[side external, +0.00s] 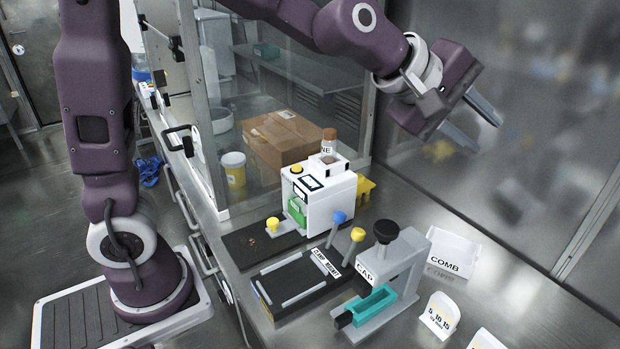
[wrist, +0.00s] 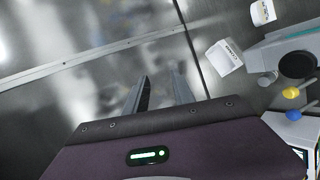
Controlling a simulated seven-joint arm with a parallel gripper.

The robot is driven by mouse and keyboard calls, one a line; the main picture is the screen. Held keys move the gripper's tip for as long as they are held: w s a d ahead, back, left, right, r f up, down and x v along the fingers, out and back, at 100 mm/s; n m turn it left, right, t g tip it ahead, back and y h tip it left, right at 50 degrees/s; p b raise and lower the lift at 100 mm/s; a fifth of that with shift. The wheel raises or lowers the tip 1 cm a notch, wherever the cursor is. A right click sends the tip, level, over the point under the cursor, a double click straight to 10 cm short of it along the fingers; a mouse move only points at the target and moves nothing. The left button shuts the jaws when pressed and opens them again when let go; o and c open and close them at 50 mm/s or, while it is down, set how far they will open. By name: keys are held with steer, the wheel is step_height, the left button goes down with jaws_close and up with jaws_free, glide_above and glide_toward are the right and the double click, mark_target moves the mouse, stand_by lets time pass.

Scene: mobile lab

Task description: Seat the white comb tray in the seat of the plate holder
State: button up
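The white comb tray (side external: 455,252), lettered COMB, rests on the bench right of the grey clamp device; it also shows in the wrist view (wrist: 225,57). My gripper (side external: 487,136) is high above the bench, up and to the right of the tray, open and empty. In the wrist view its two fingers (wrist: 160,88) stand apart, left of the tray. No label names the plate holder, and I cannot tell which fixture it is. A dark base with pale rails (side external: 313,276) has a label that seems to read CLAMP MOUNT. A grey clamp device (side external: 408,265) holds a teal part (side external: 375,302).
A black knob (side external: 386,231) tops the clamp device; yellow and blue levers stand beside it. A white machine (side external: 318,196) carries a brown-capped bottle. White marked pieces (side external: 438,318) stand at the front right. A glass panel and metal wall bound the bench behind.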

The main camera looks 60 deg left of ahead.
steer(key=s+a+m+g, duration=0.1)
steer(key=s+a+m, duration=0.1)
steer(key=s, duration=0.3)
steer(key=s+a+m+y, duration=0.1)
steer(key=s+a+m, duration=0.2)
steer(key=s, duration=0.3)
steer(key=s+a+f+m+g, duration=0.1)
steer(key=s+a+m, duration=0.2)
steer(key=s, duration=0.3)
steer(key=shift+s+a+m+g, duration=0.15)
steer(key=shift+m+g, duration=0.15)
steer(key=shift+m, duration=0.1)
steer(key=shift+o, duration=0.2)
steer(key=s+a+f+m+g+y, duration=0.1)
steer(key=s+a+f+m, duration=0.1)
steer(key=s, duration=0.4)
steer(key=s+a+f+m+g+y, duration=0.1)
steer(key=s+a+f+m, duration=0.2)
steer(key=s, duration=0.4)
steer(key=shift+a+f+m, duration=0.3)
steer(key=shift+a, duration=0.1)
